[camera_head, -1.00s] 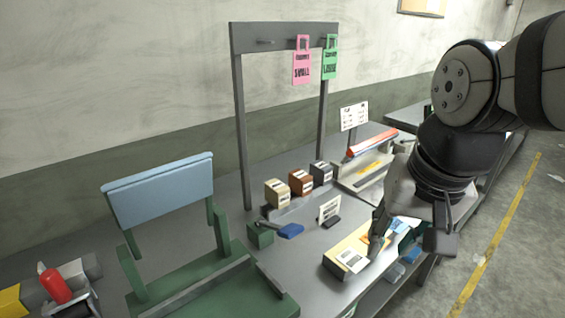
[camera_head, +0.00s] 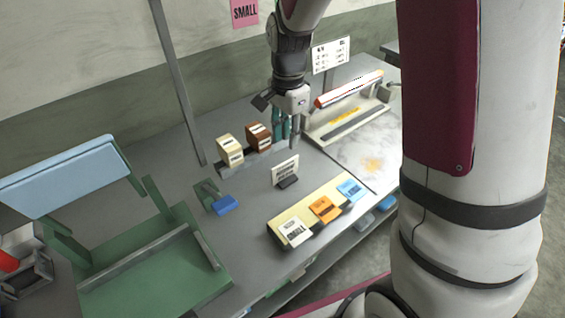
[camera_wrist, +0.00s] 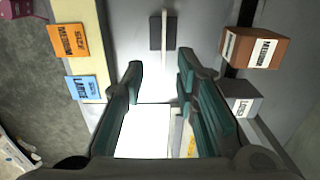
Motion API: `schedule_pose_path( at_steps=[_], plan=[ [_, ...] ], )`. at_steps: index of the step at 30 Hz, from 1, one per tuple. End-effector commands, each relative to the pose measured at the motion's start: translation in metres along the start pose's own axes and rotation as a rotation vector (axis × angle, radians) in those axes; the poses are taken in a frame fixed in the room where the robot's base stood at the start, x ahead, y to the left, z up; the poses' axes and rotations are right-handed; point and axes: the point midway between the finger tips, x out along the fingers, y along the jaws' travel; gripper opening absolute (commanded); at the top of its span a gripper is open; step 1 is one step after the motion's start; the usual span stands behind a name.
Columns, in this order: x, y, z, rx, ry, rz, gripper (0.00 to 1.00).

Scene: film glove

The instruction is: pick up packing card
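A small white printed card (camera_head: 284,170) stands upright in a dark holder on the grey bench. It appears edge-on in the wrist view (camera_wrist: 164,28). A white card (camera_head: 294,231), an orange card (camera_head: 325,208) and a blue card (camera_head: 350,190) lie on a pale strip at the bench's front. The frames do not settle which is the packing card. My gripper (camera_head: 281,132) points down behind the standing card, beside the brown box. In the wrist view its teal fingers (camera_wrist: 160,70) are apart with nothing seen held between them.
A beige box (camera_head: 230,150) and a brown box (camera_head: 258,137) stand behind; a grey box (camera_wrist: 241,99) shows in the wrist view. A sealer with a red bar (camera_head: 348,89) is right. A blue-handled tool (camera_head: 224,204) and a green stand (camera_head: 150,270) are left.

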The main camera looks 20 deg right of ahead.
Motion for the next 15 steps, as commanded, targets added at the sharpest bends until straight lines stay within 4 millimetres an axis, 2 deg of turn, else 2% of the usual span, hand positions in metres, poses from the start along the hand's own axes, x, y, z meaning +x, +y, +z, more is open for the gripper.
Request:
schedule_pose_path(
  at_steps=[9,15],
  plan=[
    [0.057,0.002,0.001,0.000,-0.003,0.007,0.28],
    [0.079,0.001,0.000,-0.001,-0.001,0.003,0.28]
  ],
)
